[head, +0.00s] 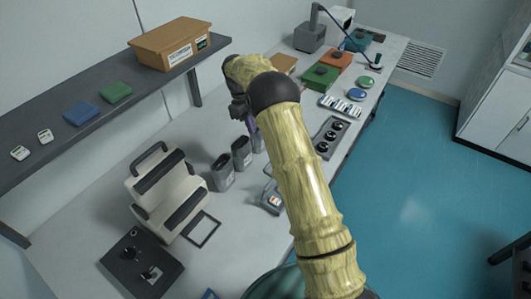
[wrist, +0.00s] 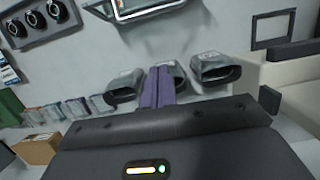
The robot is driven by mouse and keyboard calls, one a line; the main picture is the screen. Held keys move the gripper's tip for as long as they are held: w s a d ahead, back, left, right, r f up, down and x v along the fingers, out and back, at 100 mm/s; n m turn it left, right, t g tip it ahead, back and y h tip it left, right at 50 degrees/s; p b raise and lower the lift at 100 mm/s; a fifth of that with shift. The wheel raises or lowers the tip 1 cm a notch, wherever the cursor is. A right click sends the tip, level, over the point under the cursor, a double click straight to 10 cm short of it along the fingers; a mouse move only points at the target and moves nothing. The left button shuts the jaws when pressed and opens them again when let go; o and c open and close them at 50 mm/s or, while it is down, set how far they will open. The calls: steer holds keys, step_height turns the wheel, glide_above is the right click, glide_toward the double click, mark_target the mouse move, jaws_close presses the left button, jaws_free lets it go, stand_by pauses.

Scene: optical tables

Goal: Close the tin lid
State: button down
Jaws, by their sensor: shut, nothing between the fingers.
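A small grey metal case (head: 272,202), which looks like the tin, lies on the table beside my arm. My arm partly hides it in the head view, and I cannot tell its lid angle. In the wrist view, part of what seems to be the same case (wrist: 145,14) shows at the top edge, cut off by the frame. My gripper has purple fingers, pressed together and empty in the wrist view (wrist: 159,76). In the head view my gripper (head: 253,127) is mostly hidden behind my wrist, beyond the case and near the grey open-topped holders.
Grey open-topped holders (head: 222,172) stand left of my arm; one also shows in the wrist view (wrist: 214,69). A white machine (head: 165,191), a black control box (head: 141,263) and a knob panel (head: 331,137) are nearby. A shelf (head: 60,147) runs along the wall.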

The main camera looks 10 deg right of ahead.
steer(key=shift+s+a+r, duration=0.1)
steer(key=shift+s, duration=0.05)
steer(key=s+d+f+p, duration=0.2)
steer(key=f+p, duration=0.1)
steer(key=f, duration=0.2)
steer(key=s+d+f+p, duration=0.2)
steer(key=f+p, duration=0.1)
steer(key=f, duration=0.1)
steer(key=shift+d+f+p, duration=0.25)
steer(key=shift+f+p, duration=0.05)
steer(key=shift+f, duration=0.1)
steer(key=shift+a, duration=0.1)
steer(key=shift+s, duration=0.15)
